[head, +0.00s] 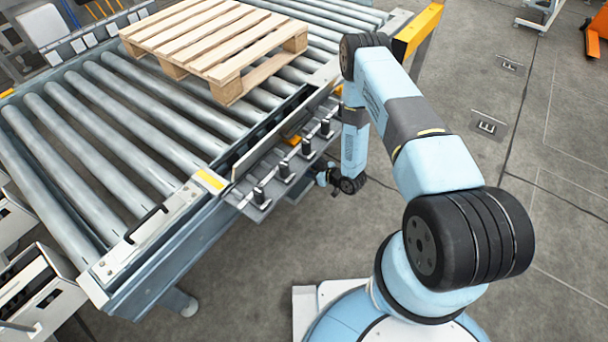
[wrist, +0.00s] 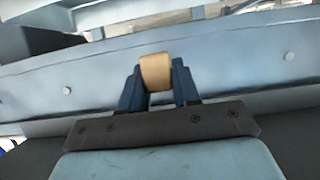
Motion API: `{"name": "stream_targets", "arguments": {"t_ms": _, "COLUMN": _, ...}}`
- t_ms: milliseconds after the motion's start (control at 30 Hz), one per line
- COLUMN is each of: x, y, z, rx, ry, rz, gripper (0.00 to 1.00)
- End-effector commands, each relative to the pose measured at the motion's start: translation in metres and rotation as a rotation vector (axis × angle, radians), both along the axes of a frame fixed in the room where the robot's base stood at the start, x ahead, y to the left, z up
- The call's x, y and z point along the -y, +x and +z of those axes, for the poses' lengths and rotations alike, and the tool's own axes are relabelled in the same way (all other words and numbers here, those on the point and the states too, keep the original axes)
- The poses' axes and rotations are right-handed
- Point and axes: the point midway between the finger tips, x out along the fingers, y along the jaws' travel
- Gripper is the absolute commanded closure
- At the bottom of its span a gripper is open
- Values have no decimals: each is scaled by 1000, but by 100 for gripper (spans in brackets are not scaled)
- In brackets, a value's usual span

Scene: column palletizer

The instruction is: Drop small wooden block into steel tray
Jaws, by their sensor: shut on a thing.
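The small wooden block (wrist: 156,72) is tan and sits between the two dark blue fingers of my gripper (wrist: 157,80) in the wrist view. My gripper is shut on it. In the head view, my gripper (head: 326,178) is small, low beside the conveyor's near right side, and the block cannot be made out there. A grey metal ledge (head: 243,193) with several black posts runs along that side, just left of my gripper. I cannot tell whether this ledge is the steel tray; no other tray shows clearly.
A roller conveyor (head: 130,115) fills the left, with a wooden pallet (head: 215,45) on it. In the wrist view, a blue-grey beam (wrist: 235,65) crosses behind the block. A yellow-ended post (head: 418,28) stands beyond my arm. The floor (head: 560,150) at right is mostly clear.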

Motion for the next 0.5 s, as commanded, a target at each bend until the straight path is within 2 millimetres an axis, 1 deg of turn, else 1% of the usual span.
{"name": "stream_targets", "arguments": {"t_ms": 33, "x": -2, "y": 6, "z": -10, "rx": 0, "ry": 0, "rz": 0, "gripper": 100}}
{"name": "stream_targets", "arguments": {"t_ms": 200, "x": -9, "y": 24, "z": -33, "rx": -1, "ry": -1, "rz": 0, "gripper": 100}}
{"name": "stream_targets", "arguments": {"t_ms": 300, "x": -10, "y": 30, "z": -40, "rx": -1, "ry": 1, "rz": -1, "gripper": 100}}
{"name": "stream_targets", "arguments": {"t_ms": 500, "x": -12, "y": 36, "z": -48, "rx": -1, "ry": 0, "rz": 0, "gripper": 100}}
